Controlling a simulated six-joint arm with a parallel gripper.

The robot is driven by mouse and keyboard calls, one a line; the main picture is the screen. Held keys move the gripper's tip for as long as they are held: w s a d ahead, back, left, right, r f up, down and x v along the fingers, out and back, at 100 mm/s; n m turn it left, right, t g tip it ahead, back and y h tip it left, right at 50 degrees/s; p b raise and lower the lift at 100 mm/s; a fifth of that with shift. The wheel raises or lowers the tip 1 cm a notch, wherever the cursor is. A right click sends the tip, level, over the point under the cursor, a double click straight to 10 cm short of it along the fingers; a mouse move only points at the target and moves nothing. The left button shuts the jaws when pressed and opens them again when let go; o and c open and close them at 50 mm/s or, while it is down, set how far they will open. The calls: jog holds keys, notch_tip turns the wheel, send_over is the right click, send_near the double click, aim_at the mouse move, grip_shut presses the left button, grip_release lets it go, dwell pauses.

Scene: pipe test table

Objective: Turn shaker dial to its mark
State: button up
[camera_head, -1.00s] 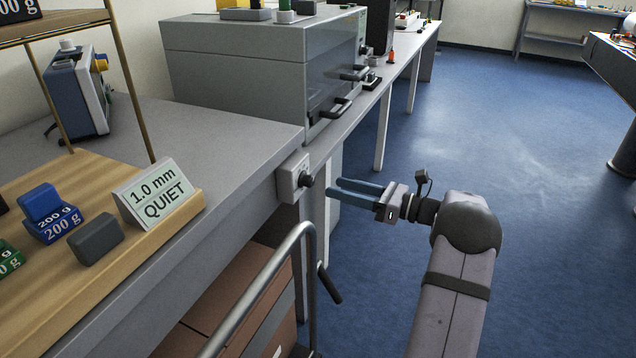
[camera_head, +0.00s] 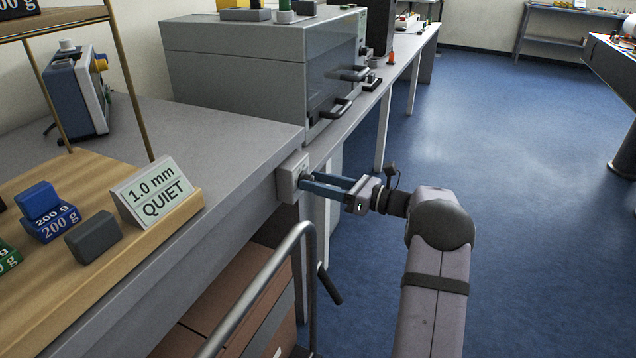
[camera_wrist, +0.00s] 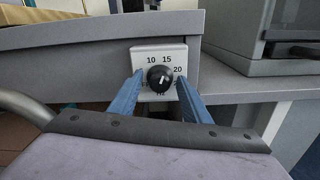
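The shaker dial is a black round knob (camera_wrist: 160,78) on a pale grey box (camera_head: 286,184) fixed to the bench's front edge. A white pointer line on the knob points upward, near the 15. My gripper (camera_head: 308,180) has two blue fingers, spread open, with the tips close to the knob on its left and right sides. I see no finger touching the knob in the wrist view. In the head view the fingers mostly hide the knob.
A "1.0 mm QUIET" sign (camera_head: 157,193) stands on a wooden board with several weights at the left. A grey oven-like box (camera_head: 262,65) sits on the bench behind. A metal rail (camera_head: 262,290) curves up below the dial. The blue floor to the right is clear.

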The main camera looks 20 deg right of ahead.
jog(key=c, duration=0.9)
jog(key=shift+f+n, duration=0.1)
jog(key=shift+n, duration=0.2)
jog(key=shift+s+f+n+b, duration=0.1)
jog(key=shift+f+n+b, duration=0.05)
jog(key=shift+n+b, duration=6.3)
jog(key=shift+s+f+n+b, duration=0.1)
jog(key=shift+f+n+b, duration=0.05)
jog(key=shift+n+b, duration=6.25)
jog(key=shift+n, duration=0.45)
